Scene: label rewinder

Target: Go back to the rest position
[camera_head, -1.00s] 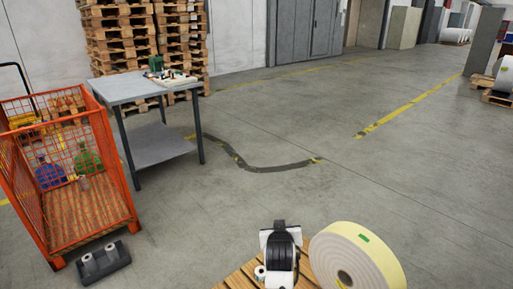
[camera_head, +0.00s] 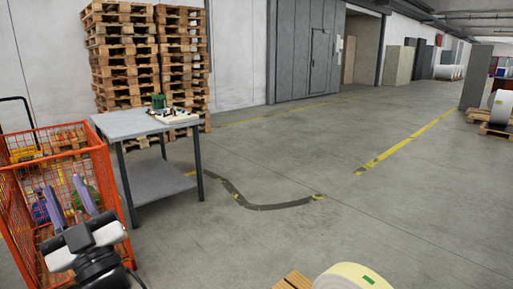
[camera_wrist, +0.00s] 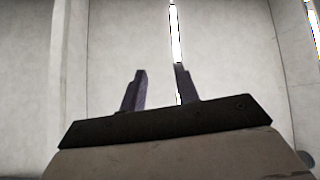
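My gripper (camera_head: 84,194) is at the lower left of the head view, raised in front of the orange wire cart (camera_head: 112,205). Its two fingers stand apart with nothing between them. In the wrist view my gripper (camera_wrist: 158,88) shows both fingers spread and empty against a pale wall (camera_wrist: 110,40). My gripper and wrist hide part of the cart and the floor beside it.
A grey table (camera_head: 150,124) with small items on it stands behind the cart. Stacked pallets (camera_head: 150,62) are by the wall. A large cream roll (camera_head: 350,276) and a wooden pallet (camera_head: 293,281) are at the bottom edge.

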